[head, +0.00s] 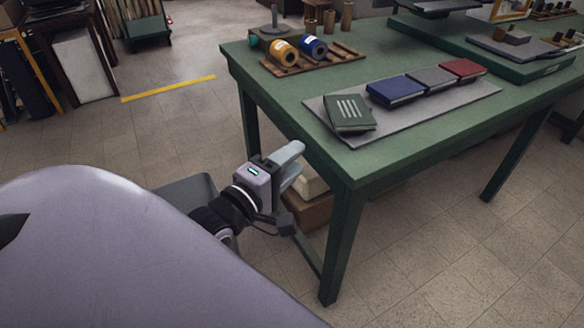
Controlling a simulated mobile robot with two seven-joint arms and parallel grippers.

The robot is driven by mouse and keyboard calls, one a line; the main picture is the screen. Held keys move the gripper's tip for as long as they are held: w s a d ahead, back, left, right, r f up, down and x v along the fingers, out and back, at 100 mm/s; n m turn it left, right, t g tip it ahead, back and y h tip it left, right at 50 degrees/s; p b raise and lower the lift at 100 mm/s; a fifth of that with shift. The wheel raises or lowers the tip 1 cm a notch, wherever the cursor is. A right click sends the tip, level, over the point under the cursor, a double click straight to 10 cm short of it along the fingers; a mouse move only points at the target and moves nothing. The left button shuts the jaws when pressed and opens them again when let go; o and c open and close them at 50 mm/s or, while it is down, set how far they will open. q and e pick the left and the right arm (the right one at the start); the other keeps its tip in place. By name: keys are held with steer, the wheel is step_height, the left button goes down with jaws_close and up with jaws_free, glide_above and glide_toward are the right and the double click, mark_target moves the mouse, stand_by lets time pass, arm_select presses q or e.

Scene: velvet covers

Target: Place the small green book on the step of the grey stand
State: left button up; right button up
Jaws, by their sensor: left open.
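The small green book (350,113) with pale stripes on its cover lies at the left end of a flat grey board (425,110) on the green table. My left gripper (294,160) is open and empty, beside the table's near left edge and apart from the book, which is up and to its right. No grey stand with a clear step can be made out; the flat grey board under the books and another grey slab (487,43) at the back right are the grey pieces on the tables. My right gripper is not in view.
A blue book (395,91), a grey book (432,79) and a red book (463,69) lie right of the green one. A wooden rack (340,53) holds a yellow roll (284,52) and a blue roll (313,47). The green table's (440,135) front strip is clear.

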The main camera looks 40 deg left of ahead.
arm_select(q)
steer(key=s+d+f+m+g+h, duration=0.1)
steer(key=s+d+f+m+g, duration=0.1)
steer(key=f+m, duration=0.4)
steer(key=s+d+f+m+g, duration=0.3)
steer(key=s+d+f+m, duration=0.1)
steer(key=f+m, duration=0.3)
steer(key=s+d+f+m+g+h, duration=0.1)
steer(key=s+d+f+m+g, duration=0.1)
steer(key=f+m, duration=0.4)
step_height(320, 180, down, 5)
steer(key=shift+s+d+r+m+g+h, duration=0.2)
steer(key=shift+s+d+m+g+h, duration=0.15)
steer(key=shift+s+d, duration=0.7)
steer(key=shift+s+a, duration=0.2)
